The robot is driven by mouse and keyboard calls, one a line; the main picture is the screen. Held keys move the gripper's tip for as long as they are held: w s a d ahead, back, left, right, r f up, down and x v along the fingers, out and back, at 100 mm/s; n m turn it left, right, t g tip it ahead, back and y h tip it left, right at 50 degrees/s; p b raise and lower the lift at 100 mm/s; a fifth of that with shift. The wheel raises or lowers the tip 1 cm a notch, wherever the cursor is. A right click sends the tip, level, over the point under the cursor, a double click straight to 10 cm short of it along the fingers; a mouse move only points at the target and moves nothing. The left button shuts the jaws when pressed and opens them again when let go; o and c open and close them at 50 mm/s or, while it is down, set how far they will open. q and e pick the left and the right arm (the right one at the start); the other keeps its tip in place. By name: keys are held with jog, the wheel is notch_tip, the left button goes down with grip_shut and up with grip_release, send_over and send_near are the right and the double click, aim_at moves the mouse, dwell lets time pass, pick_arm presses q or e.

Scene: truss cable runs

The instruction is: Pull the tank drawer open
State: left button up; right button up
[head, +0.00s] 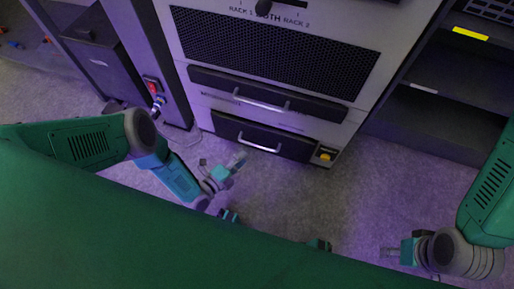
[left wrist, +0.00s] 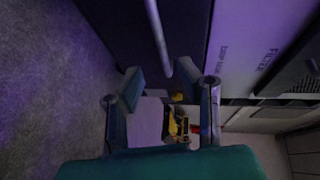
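The lower dark drawer (head: 232,126), which I take for the tank drawer, sits at the base of the grey cabinet and looks shut. Its bar handle (head: 259,147) shows bright along the front. My left gripper (head: 236,163) is just in front of and below the handle, apart from it in the head view. In the left wrist view the gripper (left wrist: 170,82) has its fingers spread wide. A pale bar handle (left wrist: 158,38) runs down toward the space between them; contact cannot be told. My right gripper (head: 390,252) is over the floor at lower right, too small to read its opening.
An upper dark drawer (head: 225,83) with its own handle is above, under a mesh panel (head: 275,50). A yellow part (head: 325,154) is by the cabinet's lower right corner. Dark shelving (head: 430,105) stands at right. The carpet (head: 350,200) in front is clear.

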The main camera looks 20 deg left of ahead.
aim_at(258, 146)
pick_arm(q)
jog(key=b+x, duration=0.3)
jog(key=x, duration=0.5)
jog(key=shift+d, duration=0.25)
jog(key=shift+w+a, duration=0.1)
jog(key=shift+w, duration=0.05)
pick_arm(e)
notch_tip(258, 146, down, 4)
jog(key=shift+d+r, duration=0.1)
jog(key=shift+d, duration=0.05)
jog(key=shift+d, duration=0.1)
pick_arm(q)
jog(key=shift+d, duration=0.25)
grip_shut()
pick_arm(e)
jog(key=shift+d, duration=0.2)
